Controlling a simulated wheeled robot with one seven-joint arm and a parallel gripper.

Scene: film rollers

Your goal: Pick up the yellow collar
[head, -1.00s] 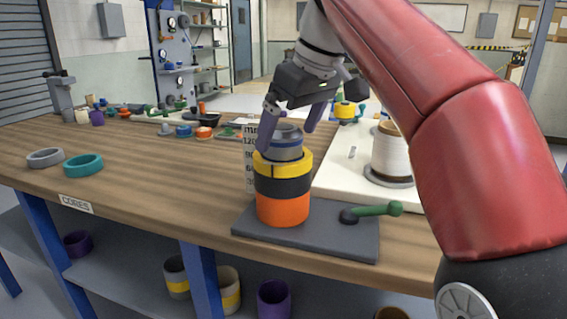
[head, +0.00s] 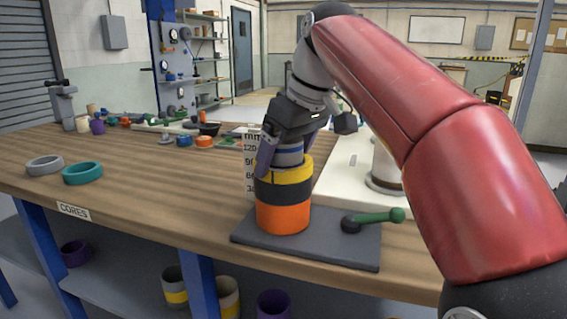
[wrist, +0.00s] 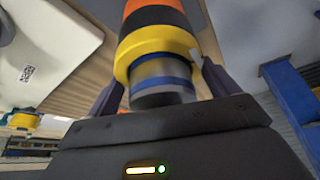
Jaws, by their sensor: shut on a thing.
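The yellow collar (head: 293,174) is the top ring of a stack on a grey base plate (head: 345,248). A black ring (head: 285,191) and an orange ring (head: 283,216) sit below it. A grey and blue core (head: 290,154) rises through its top. My gripper (head: 286,163) points down over the stack, with a finger on each side of the yellow collar, shut on it. The wrist view shows the yellow collar (wrist: 152,42) between my fingers (wrist: 160,68), with the core's end close to the palm. The exact finger contact is partly hidden.
A white spool (head: 385,168) stands on a pale board behind. A scale card (head: 250,165) is close behind left. Grey (head: 44,165) and teal rings (head: 83,173) lie left; bare wood lies between.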

